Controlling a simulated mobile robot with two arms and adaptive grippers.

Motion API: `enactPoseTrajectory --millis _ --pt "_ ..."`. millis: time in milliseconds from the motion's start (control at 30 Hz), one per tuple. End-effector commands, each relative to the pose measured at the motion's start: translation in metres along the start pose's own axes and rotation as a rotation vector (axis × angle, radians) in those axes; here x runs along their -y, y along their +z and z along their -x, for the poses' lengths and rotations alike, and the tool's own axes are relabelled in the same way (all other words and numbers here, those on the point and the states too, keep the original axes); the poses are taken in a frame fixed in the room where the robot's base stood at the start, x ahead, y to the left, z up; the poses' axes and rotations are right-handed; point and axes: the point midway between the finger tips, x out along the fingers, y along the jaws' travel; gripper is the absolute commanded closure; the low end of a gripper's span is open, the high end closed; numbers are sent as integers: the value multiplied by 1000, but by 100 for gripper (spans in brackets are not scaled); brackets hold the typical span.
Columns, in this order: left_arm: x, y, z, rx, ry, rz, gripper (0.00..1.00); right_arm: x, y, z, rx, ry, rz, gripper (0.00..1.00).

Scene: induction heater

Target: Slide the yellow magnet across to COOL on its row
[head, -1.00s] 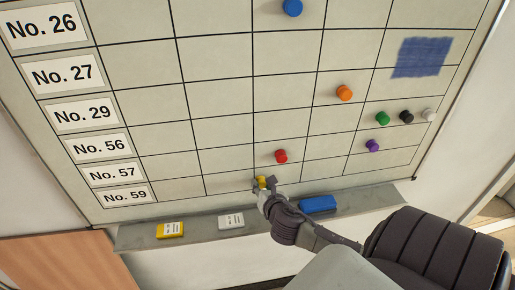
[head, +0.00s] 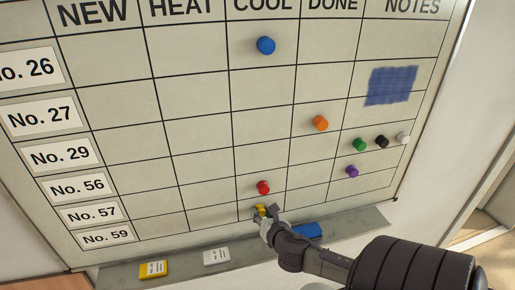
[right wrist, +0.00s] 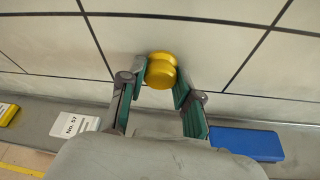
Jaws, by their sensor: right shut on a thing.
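The yellow magnet (head: 261,210) is on the whiteboard's bottom row, No. 59, under the COOL column and almost straight below the red magnet (head: 263,187). My right gripper (head: 263,214) is shut on it from below. In the right wrist view the yellow magnet (right wrist: 161,70) sits between the two fingertips, against the board. It is inside one cell, with a vertical grid line apart from it on each side. My left gripper is not in view.
A ledge (head: 350,231) runs under the board. It holds a yellow block (head: 153,269), a white block (head: 216,256) and a blue eraser (head: 308,231). Blue (head: 265,45), orange (head: 320,123) and several other magnets sit higher or farther right.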

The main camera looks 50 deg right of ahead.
Motion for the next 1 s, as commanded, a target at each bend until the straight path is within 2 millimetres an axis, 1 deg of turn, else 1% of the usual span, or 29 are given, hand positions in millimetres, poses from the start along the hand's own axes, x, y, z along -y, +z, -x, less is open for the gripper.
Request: enactPoseTrajectory --millis 200,700,733,900,1000 --pt "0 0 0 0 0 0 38 8 3 1 2 -1 1 100" --pt "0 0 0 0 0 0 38 9 4 0 3 -1 1 100" --pt "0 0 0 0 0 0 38 9 4 0 3 -1 1 66" --pt "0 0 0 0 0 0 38 9 4 0 2 0 1 38" --pt "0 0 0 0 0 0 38 8 4 0 2 0 0 38"
